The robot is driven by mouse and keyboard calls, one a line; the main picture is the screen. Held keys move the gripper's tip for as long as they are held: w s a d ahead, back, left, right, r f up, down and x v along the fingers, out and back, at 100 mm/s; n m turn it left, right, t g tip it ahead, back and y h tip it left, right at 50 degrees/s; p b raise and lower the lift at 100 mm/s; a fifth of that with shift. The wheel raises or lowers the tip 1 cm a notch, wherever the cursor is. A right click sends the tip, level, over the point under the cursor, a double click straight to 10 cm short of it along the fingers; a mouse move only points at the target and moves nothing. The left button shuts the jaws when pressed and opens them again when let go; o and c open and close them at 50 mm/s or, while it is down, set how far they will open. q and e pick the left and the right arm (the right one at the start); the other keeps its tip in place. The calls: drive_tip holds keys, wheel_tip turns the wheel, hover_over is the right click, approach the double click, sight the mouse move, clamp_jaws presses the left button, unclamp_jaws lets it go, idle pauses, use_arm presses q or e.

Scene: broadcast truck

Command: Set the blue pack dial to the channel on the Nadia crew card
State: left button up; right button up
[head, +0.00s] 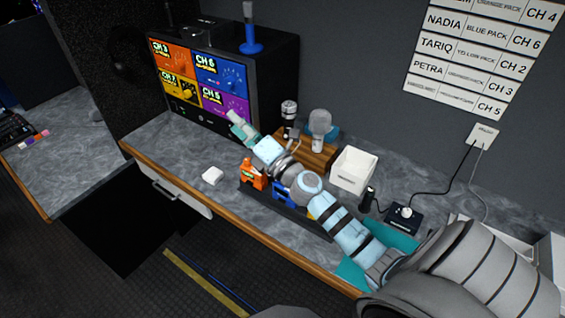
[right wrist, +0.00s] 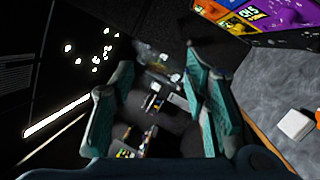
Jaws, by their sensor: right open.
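The Nadia crew card (head: 485,27) on the back wall reads blue pack, CH 6. The blue pack (head: 283,194) stands in a dark rack on the desk, between the orange pack (head: 252,175) and my right arm, which partly covers it. Its dial cannot be made out. My right gripper (head: 237,119) is above the desk in front of the monitor, beyond the packs. In the right wrist view the right gripper (right wrist: 157,88) is open, with nothing between its teal fingers. My left gripper is in neither view.
The monitor (head: 200,82) shows several coloured channel panels; a blue one reads CH 6. A white box (head: 353,169), microphone (head: 319,125) and small black device (head: 404,216) stand right of the arm. A small white block (head: 212,175) lies left of the rack. Desk left of it is clear.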

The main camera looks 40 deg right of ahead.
drive_tip(key=w+a+r+n+g+y, duration=0.35)
drive_tip(key=n+y, duration=0.45)
drive_tip(key=n, duration=0.6)
drive_tip(key=s+d+f+n+g+h, duration=0.2)
drive_tip(key=d+f+n+g+h, duration=0.1)
drive_tip(key=d+f+n+g, duration=0.6)
drive_tip(key=s+d+n+g+h, duration=0.3)
drive_tip(key=s+d+g, duration=0.4)
drive_tip(key=s+d, duration=0.15)
drive_tip(key=b+x, duration=0.2)
drive_tip(key=x, duration=0.2)
drive_tip(key=b+x, duration=0.3)
drive_tip(key=x, duration=0.1)
drive_tip(key=b+x, duration=0.3)
drive_tip(key=x, duration=0.1)
drive_tip(key=shift+s+a+f, duration=0.1)
drive_tip(key=shift+s+a, duration=0.05)
drive_tip(key=shift+a, duration=0.35)
drive_tip(key=shift+a+f, duration=0.15)
drive_tip(key=shift+f, duration=0.25)
drive_tip(key=shift+t, duration=0.25)
